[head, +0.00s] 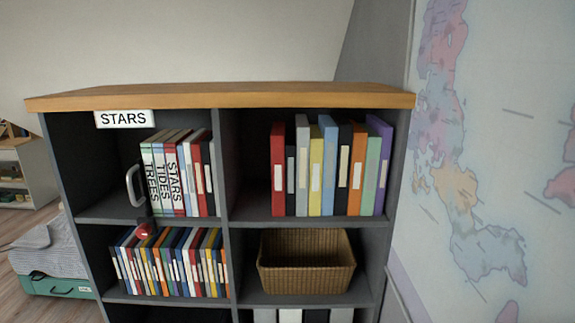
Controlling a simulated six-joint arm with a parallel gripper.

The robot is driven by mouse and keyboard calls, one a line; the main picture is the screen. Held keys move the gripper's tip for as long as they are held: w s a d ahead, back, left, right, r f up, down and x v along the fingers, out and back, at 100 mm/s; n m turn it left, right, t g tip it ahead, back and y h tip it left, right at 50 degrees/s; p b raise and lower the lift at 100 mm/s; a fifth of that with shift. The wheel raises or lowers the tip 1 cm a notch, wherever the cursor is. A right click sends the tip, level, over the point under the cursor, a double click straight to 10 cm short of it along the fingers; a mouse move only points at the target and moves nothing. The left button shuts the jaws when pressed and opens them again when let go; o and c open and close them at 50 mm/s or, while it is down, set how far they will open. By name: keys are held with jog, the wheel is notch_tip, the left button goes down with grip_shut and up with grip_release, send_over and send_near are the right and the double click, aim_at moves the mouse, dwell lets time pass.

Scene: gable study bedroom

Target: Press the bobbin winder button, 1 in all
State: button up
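I see no bobbin winder and no button that I can make out as its own in the head view. A small round red thing (145,231) with a dark part above it shows at the left, in front of the lower row of books; I cannot tell what it is. A pale grey curved handle-like piece (132,186) shows above it, left of the upper books. My gripper is not in view.
A dark shelf unit with a wooden top (220,96) fills the middle, with a STARS sign (125,119), books, colourful binders (316,170) and a wicker basket (306,265). A map (490,150) hangs at right. A bed (50,250) and a pale shelf (40,170) are at left.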

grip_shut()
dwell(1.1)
